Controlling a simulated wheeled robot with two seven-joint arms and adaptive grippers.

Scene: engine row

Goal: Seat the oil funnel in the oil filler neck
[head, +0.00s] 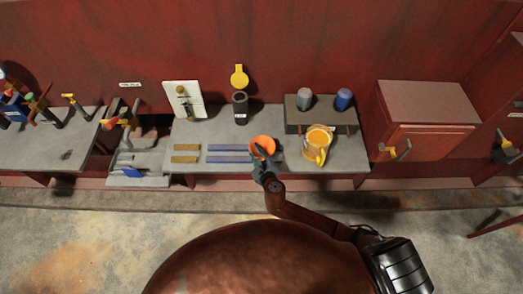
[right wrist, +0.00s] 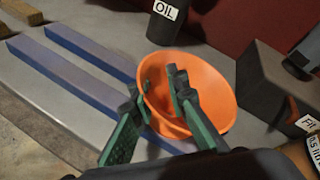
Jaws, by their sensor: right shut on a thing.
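The orange oil funnel (head: 262,143) is above the grey bench, in front of and slightly right of the oil filler neck. My right gripper (head: 264,160) is shut on the funnel. In the right wrist view the funnel (right wrist: 213,92) is tilted with its wide mouth showing, and the green fingers (right wrist: 160,92) grip its near-left rim. Its spout is hidden. The oil filler neck (head: 240,108) is an upright black cylinder; its "OIL" label shows in the right wrist view (right wrist: 166,18). The funnel is apart from the neck. My left gripper is not in view.
A yellow cap (head: 239,76) stands up behind the neck. Blue bars (head: 230,154) and tan blocks (head: 186,153) lie left of the funnel. A yellow-orange jug (head: 318,144) and a dark box (head: 293,122) with two capped cylinders are at the right.

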